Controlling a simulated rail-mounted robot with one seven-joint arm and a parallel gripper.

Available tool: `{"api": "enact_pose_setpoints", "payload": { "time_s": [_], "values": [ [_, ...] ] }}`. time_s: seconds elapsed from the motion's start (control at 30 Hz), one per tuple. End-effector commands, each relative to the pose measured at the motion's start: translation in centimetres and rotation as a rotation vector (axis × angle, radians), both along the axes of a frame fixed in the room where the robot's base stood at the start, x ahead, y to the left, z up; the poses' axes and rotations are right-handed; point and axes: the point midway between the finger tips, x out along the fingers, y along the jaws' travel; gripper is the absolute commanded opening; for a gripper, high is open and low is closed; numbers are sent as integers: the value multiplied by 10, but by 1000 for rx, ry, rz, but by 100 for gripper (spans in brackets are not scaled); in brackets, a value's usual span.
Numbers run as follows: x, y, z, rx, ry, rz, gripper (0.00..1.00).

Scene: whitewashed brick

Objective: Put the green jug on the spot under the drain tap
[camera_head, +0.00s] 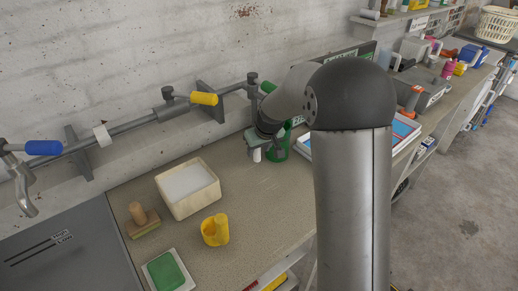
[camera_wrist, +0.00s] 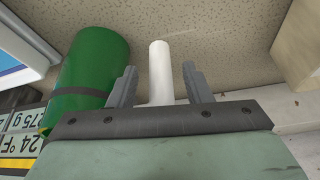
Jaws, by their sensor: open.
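The green jug (camera_head: 279,152) stands on the bench below my arm and is partly hidden by it. In the wrist view the jug (camera_wrist: 92,65) is left of my fingers, outside them. My gripper (camera_wrist: 158,82) is open, with a white cylinder (camera_wrist: 159,60) between its two fingers. No grip on the cylinder shows. In the head view the white cylinder (camera_head: 257,155) shows just below my gripper, left of the jug. On the wall pipe, a bent metal spout (camera_head: 24,192) hangs at far left. I cannot tell which tap is the drain tap, and no marked spot is clear.
A cream tub (camera_head: 188,187), a yellow jug (camera_head: 215,230), a wooden-handled stamp-like block (camera_head: 142,220) and a green pad on a white tray (camera_head: 166,271) stand on the left bench. The pipe carries blue (camera_head: 44,148) and yellow (camera_head: 204,98) handles. Bare bench lies right of the yellow jug.

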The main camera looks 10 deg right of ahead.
Motion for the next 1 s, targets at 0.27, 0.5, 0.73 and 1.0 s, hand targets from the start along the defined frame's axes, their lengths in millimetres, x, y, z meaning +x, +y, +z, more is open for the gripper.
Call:
{"api": "enact_pose_setpoints", "payload": {
  "time_s": [0.27, 0.5, 0.73, 1.0],
  "values": [
    [-20, -7, 52, 0, -7, -2, 45],
    [-36, -12, 92, -1, -4, -1, 45],
    [-43, -14, 106, 0, -2, 0, 45],
    [-142, -14, 97, -9, 107, -79, 45]
  ]
}}
